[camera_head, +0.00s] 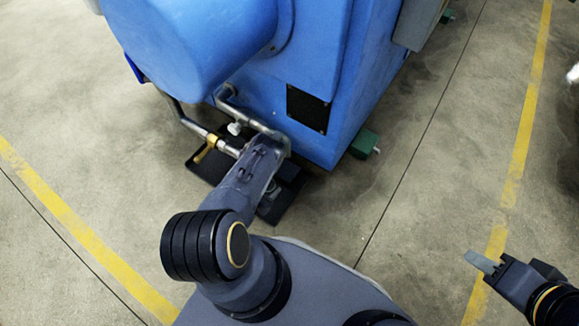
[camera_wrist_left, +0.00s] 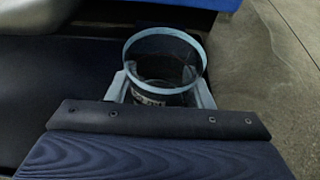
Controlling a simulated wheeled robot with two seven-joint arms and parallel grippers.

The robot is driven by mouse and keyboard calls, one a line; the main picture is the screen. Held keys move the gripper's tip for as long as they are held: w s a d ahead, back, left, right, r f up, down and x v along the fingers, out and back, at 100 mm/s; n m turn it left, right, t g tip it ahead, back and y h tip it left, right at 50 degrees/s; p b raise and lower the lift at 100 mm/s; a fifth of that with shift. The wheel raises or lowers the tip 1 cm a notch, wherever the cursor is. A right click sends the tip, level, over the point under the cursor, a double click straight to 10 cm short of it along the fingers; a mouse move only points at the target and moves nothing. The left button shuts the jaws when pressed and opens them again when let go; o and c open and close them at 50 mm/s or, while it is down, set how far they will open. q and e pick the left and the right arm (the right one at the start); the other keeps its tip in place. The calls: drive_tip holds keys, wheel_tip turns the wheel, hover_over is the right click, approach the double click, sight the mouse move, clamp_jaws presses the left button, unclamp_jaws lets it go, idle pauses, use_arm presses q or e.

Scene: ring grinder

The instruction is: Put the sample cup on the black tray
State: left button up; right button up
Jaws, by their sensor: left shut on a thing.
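The sample cup (camera_wrist_left: 165,70), clear and dark inside with a pale blue rim, is upright between the light grey fingers of my left gripper (camera_wrist_left: 163,92) in the left wrist view. The gripper is shut on it. The black tray (camera_head: 203,166) lies on the floor at the foot of the blue machine in the head view; its dark surface (camera_wrist_left: 45,85) also shows in the left wrist view. My left arm covers part of the tray, and the cup's underside is hidden, so I cannot tell whether they touch. My right gripper (camera_head: 481,262) is away at the lower right; its finger gap is unclear.
The blue machine (camera_head: 330,60) stands close behind the tray. Metal pipes with a yellow-handled valve (camera_head: 205,150) hang over the tray. A green foot (camera_head: 364,143) sits at the machine's corner. The concrete floor to the right is clear.

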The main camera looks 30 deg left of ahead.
use_arm(q)
drive_tip(key=b, duration=0.3)
approach(289, 167)
drive_tip(key=w, duration=0.5)
drive_tip(key=shift+w+d, duration=0.3)
drive_tip(key=shift+w, duration=0.05)
drive_tip(key=w+b, duration=0.1)
drive_tip(key=w, duration=0.2)
drive_tip(key=shift+w+d, duration=0.15)
drive_tip(key=shift+w, duration=0.2)
drive_tip(key=shift+f+b, duration=0.25)
drive_tip(key=shift+b, duration=0.1)
drive_tip(key=shift+f, duration=0.1)
drive_tip(key=shift+f, duration=0.15)
drive_tip(key=o, duration=0.9)
drive_tip(key=shift+o, duration=0.2)
